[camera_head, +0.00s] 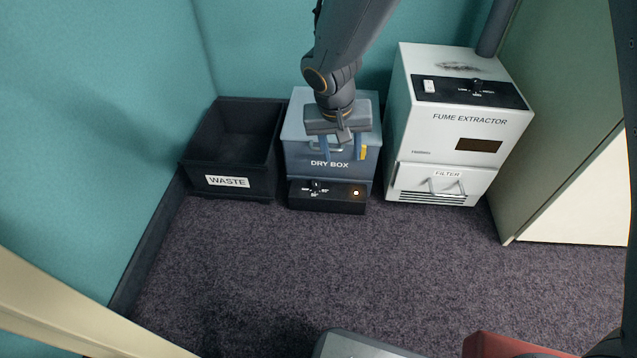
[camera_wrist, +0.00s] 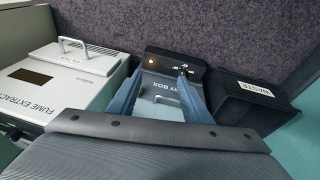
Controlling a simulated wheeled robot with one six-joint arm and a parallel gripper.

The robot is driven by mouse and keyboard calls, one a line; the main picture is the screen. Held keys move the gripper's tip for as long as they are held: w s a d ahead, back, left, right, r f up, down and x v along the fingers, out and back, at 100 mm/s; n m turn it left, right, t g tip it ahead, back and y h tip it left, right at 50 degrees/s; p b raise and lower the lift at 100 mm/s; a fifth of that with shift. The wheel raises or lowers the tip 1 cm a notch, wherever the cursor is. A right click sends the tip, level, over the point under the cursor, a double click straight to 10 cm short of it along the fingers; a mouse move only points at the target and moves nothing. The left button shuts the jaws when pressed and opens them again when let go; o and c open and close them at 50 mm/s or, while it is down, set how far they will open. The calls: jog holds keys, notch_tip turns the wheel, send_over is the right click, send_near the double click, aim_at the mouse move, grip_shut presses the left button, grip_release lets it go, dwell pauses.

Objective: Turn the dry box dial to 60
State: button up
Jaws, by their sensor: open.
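The dry box (camera_head: 298,133) is a blue-grey box standing on the carpet between the waste bin and the fume extractor. Its black control panel (camera_head: 335,204) runs along the bottom front, with an orange light at the right end. The small black dial (camera_head: 317,185) is on the left part of the panel, with white marks around it too small to read. In the wrist view, the dial (camera_wrist: 184,67) shows small near the fingertips, its pointer setting unclear. My gripper (camera_head: 342,148) is open and empty, above the dry box, apart from the dial. Its blue fingers (camera_wrist: 154,84) point toward the panel.
The black waste bin (camera_head: 228,190) stands close on the left. The white fume extractor (camera_head: 444,135) stands on the right with its own knob and a filter handle. Teal walls close off the back and left. The carpet (camera_head: 330,270) in front is clear.

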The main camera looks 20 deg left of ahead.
jog(key=w+a+f+b, duration=0.1)
jog(key=w+a+f, duration=0.15)
jog(key=f, duration=0.25)
jog(key=w+a+f+m+t+b, duration=0.1)
jog(key=w+a+f+b, duration=0.15)
jog(key=f, duration=0.25)
jog(key=w+a+f+b, duration=0.1)
jog(key=w+a+f, duration=0.1)
jog(key=w+f, duration=0.15)
jog(key=m+y+b, duration=0.1)
jog(key=b, duration=0.1)
send_near(315, 183)
jog(key=shift+t, duration=0.3)
jog(key=b+x, duration=0.3)
jog(key=x, duration=0.5)
jog(key=shift+f+b, duration=0.3)
jog(key=shift+b, duration=0.1)
jog(key=shift+s, duration=0.1)
